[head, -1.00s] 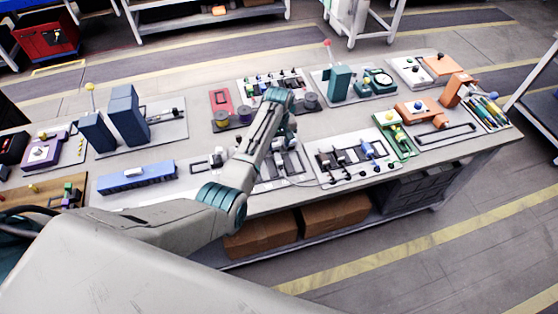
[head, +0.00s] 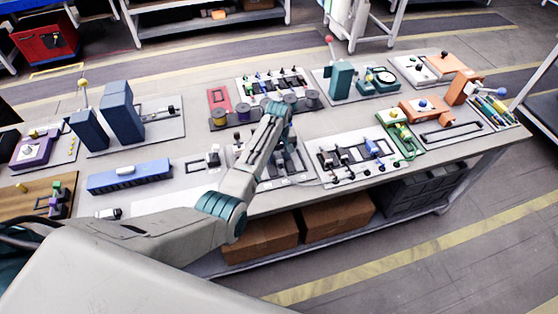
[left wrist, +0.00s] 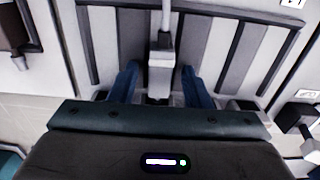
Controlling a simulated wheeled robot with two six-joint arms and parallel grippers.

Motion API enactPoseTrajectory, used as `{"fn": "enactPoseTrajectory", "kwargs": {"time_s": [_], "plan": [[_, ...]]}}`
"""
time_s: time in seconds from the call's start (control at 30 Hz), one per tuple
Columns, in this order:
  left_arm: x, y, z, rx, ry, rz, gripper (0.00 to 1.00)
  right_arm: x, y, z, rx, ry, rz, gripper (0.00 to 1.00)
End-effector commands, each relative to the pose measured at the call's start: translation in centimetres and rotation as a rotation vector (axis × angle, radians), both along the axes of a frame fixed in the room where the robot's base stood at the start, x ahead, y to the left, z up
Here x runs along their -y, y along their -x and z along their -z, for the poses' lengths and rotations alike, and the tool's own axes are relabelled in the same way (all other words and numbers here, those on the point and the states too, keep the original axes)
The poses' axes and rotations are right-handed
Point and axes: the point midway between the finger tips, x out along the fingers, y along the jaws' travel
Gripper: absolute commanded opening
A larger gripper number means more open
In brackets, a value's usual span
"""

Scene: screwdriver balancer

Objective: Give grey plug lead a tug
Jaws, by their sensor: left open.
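In the left wrist view a light grey plug (left wrist: 161,48) stands over a panel with grey and black stripes (left wrist: 105,40). A pale lead (left wrist: 166,12) runs from it toward the top edge. My left gripper (left wrist: 160,88) is open, with one blue finger on each side of the plug. Gaps show between plug and fingers. In the head view my left wrist (head: 275,112) is over the dark panel's board (head: 295,160); its fingertips and the plug cannot be made out there. My right gripper is not in view.
A white board with several small fixtures (head: 350,158) lies to the right. A blue block (head: 130,176) lies to the left, and a board with dark spools (head: 265,112) is behind. Boxes (head: 335,213) stand under the table.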

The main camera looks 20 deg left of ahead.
Motion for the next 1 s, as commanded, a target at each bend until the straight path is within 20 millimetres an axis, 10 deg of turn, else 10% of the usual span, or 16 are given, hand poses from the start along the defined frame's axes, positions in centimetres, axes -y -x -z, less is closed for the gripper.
{"fn": "enactPoseTrajectory", "kwargs": {"time_s": [0.1, 0.33, 1.0], "plan": [[-0.01, 0.0, -0.05, 0.0, 0.0, 0.0, 0.44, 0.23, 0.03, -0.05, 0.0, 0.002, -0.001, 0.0], [-0.02, 0.0, -0.04, 0.0, 0.0, 0.0, 0.0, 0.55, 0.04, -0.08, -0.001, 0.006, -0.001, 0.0], [0.27, 0.38, 0.08, -0.004, 0.001, 0.001, 0.0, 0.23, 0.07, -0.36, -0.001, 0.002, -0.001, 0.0]]}}
